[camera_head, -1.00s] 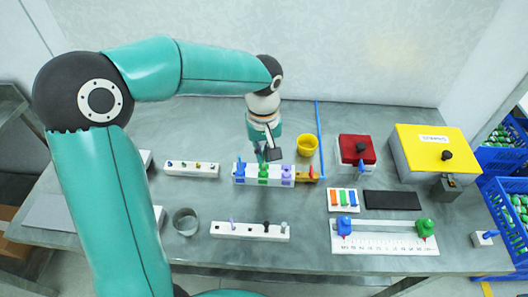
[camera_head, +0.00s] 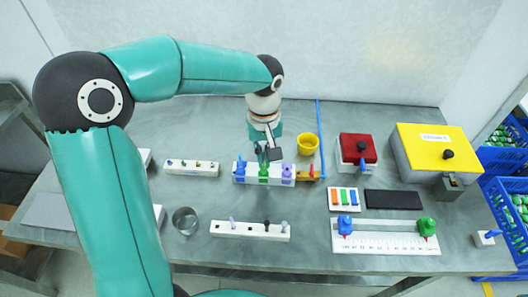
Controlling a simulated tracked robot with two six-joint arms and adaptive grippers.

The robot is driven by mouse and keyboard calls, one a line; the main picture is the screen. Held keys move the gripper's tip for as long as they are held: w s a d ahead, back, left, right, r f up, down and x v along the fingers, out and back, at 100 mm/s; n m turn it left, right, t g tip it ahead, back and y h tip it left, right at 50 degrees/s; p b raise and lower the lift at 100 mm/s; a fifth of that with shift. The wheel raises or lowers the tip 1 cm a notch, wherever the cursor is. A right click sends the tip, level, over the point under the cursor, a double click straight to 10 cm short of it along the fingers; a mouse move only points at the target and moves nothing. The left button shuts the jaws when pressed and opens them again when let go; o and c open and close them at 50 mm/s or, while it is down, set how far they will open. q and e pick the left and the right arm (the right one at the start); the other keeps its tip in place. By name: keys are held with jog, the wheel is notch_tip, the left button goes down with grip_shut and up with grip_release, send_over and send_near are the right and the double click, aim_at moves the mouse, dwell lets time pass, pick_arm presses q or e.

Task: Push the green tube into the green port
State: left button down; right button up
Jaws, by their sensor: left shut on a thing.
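The white block (camera_head: 241,180) stands mid-table with a blue, a green and a purple fitting side by side on it. The green port (camera_head: 263,176) is the middle one. My left gripper (camera_head: 262,161) points down right above this green fitting and is shut on the green tube. The tube is small here and mostly hidden by the fingers, so I cannot tell how deep it sits in the port. My right gripper is not in view.
A yellow cup (camera_head: 308,145) stands behind the block's right end. White racks (camera_head: 191,169) (camera_head: 249,231) with small pegs stand left and in front. A red-topped box (camera_head: 357,149) and a yellow-topped box (camera_head: 430,147) stand to the right. A grey cup (camera_head: 185,221) is front left.

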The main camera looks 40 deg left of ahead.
pick_arm(q)
jog(key=shift+f+b, duration=0.9)
jog(key=shift+f, duration=0.25)
dwell(0.4)
jog(key=c, duration=1.2)
grip_release()
notch_tip(320, 180, up, 12)
